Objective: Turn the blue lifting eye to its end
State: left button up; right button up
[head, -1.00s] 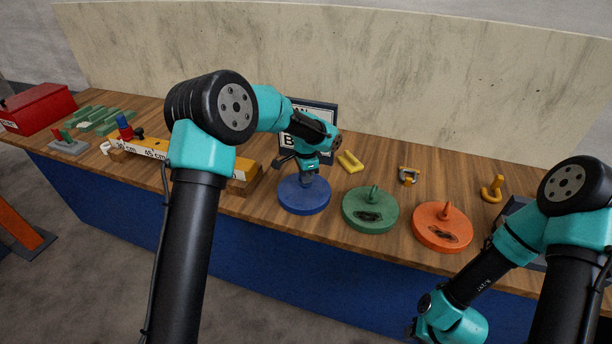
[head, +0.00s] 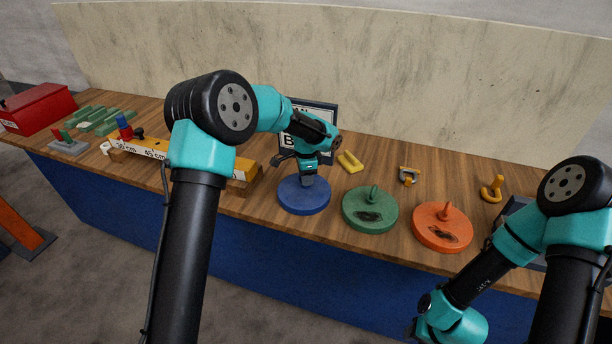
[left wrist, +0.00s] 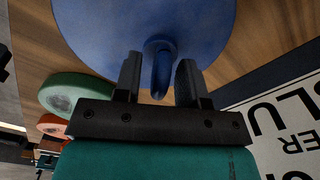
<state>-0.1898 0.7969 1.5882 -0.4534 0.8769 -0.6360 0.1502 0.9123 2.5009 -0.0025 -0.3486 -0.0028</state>
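The blue disc (head: 304,198) lies on the bench with its blue lifting eye (left wrist: 161,72) standing up from its middle. My left gripper (left wrist: 159,80) points down over the disc. In the left wrist view its two dark fingers stand on either side of the eye, with a narrow gap to it on each side, so it is open around the eye. In the head view the gripper (head: 308,178) mostly hides the eye. My right arm is at the lower right, in front of the bench; its fingers cannot be made out.
A green disc (head: 370,220) and an orange disc (head: 443,238), each with an eye, stand to the right. A sign (left wrist: 290,120) stands close behind the blue disc. Yellow shackles and hooks lie farther back. A wooden block with a yellow scale (head: 245,172) is to the left.

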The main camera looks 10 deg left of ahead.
pick_arm(q)
jog(key=shift+r, duration=0.15)
notch_tip(320, 180, up, 17)
dwell(0.8)
dwell(0.3)
